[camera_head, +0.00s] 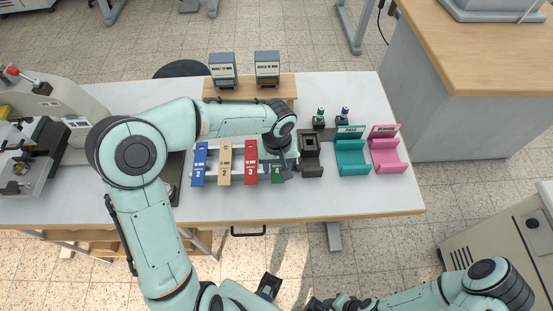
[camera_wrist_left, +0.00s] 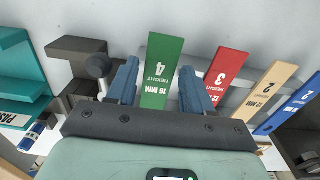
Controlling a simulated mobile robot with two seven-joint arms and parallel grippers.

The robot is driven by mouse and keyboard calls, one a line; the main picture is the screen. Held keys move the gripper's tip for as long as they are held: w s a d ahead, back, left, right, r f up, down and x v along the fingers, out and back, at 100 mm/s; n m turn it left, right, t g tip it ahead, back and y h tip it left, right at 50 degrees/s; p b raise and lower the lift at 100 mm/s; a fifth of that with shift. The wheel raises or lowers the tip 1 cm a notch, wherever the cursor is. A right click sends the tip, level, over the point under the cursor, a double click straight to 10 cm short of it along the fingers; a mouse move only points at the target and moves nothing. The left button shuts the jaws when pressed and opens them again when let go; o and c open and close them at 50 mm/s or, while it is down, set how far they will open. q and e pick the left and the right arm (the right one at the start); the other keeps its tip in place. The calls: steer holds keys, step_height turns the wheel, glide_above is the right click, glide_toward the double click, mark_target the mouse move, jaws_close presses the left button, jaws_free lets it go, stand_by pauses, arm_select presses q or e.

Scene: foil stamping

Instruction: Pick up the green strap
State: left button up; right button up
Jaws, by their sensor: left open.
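The green strap (camera_wrist_left: 162,62), labelled 16 MM and height 4, stands at the end of a row of coloured straps on a grey rail. In the left wrist view my left gripper (camera_wrist_left: 158,85) is open, one blue finger on each side of the strap. I cannot tell whether the fingers touch it. In the head view the strap's lower end (camera_head: 277,172) shows below my left gripper (camera_head: 279,155), which covers the rest. My right arm is at the bottom right of the head view; its gripper's jaws cannot be made out.
Red (camera_head: 251,163), tan (camera_head: 224,163) and blue (camera_head: 199,164) straps stand left of the green one. A dark holder (camera_head: 311,168) is close on its right, then teal (camera_head: 352,168) and pink (camera_head: 390,157) trays. Two small bottles (camera_head: 320,118) and two labelled boxes (camera_head: 267,69) are behind.

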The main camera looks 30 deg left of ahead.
mark_target(277, 171)
steer(key=shift+f, duration=0.1)
arm_select(q)
steer(key=c, duration=0.8)
steer(key=shift+r, duration=0.1)
step_height(277, 171, up, 20)
steer(key=p, duration=0.2)
steer(key=shift+p, duration=0.4)
arm_select(e)
steer(key=r, duration=0.1)
steer(key=w+r, duration=0.2)
steer(key=shift+r, duration=0.3)
arm_select(q)
steer(key=shift+r+p, duration=1.05)
steer(key=shift+r, duration=0.4)
arm_select(e)
steer(key=shift+w+r, duration=0.55)
steer(key=shift+r, duration=0.15)
steer(key=shift+w+r, duration=0.5)
steer(key=shift+r, duration=0.2)
